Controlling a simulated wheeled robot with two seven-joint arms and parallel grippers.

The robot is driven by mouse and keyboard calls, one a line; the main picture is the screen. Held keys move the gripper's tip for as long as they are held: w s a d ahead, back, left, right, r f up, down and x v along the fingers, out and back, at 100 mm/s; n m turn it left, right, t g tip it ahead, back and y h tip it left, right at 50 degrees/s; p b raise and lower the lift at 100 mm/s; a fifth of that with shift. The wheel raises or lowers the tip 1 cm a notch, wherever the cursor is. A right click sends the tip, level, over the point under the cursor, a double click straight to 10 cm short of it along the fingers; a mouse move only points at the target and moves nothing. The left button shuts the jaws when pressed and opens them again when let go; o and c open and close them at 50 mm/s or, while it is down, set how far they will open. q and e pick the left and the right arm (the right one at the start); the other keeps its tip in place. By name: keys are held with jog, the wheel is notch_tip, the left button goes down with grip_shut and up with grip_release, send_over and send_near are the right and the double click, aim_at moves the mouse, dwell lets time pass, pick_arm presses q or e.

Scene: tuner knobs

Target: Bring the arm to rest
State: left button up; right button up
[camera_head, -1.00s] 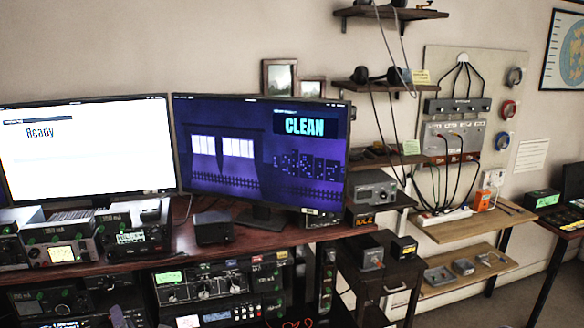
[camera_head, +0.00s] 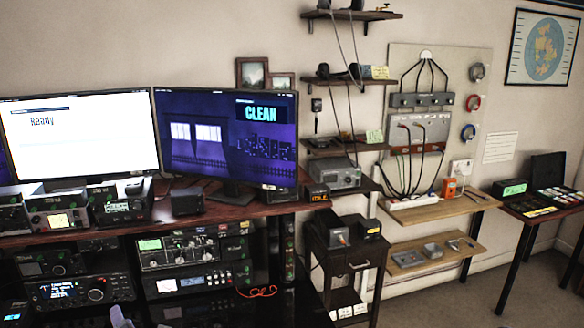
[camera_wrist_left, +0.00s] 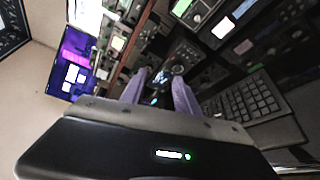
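My left gripper (camera_head: 120,318) shows only as a small purple-grey fingertip part at the bottom edge of the head view, in front of the lower radios. In the left wrist view, its two purple fingers (camera_wrist_left: 160,90) stand apart with a clear gap and nothing between them. A round radio knob (camera_wrist_left: 178,69) shows beyond the fingers, apart from them. In the head view a black radio with a large knob (camera_head: 96,295) is just left of the gripper. My right gripper is in neither view.
The desk (camera_head: 240,210) carries two monitors, reading "Ready" (camera_head: 80,140) and "CLEAN" (camera_head: 225,140). Stacked radios (camera_head: 195,247) fill the rack below. A keyboard (camera_wrist_left: 243,104) lies right of the fingers in the wrist view. Shelves and a cabled panel (camera_head: 440,75) are at the right.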

pick_arm(q)
jog(key=s+d+f+m+g+h+b, duration=0.25)
jog(key=d+f+m+h, duration=0.45)
jog(key=d+f, duration=0.4)
jog(key=s+d+f+m+g+h+b, duration=0.1)
jog(key=s+d+f+m+h+b, duration=0.2)
jog(key=d+f+m, duration=0.9)
jog(key=s+d+f+m+g+h+b, duration=0.2)
jog(key=s+d+f+m+g+b, duration=0.2)
jog(key=s+f, duration=0.7)
jog(key=s+d+f+m+g+h+b, duration=0.3)
jog(key=s+d+f, duration=0.6)
jog(key=s+f, duration=0.3)
jog(key=s+m+g+b, duration=0.1)
jog(key=m+b, duration=0.1)
jog(key=shift+s+b, duration=0.3)
jog(key=shift+b, duration=0.1)
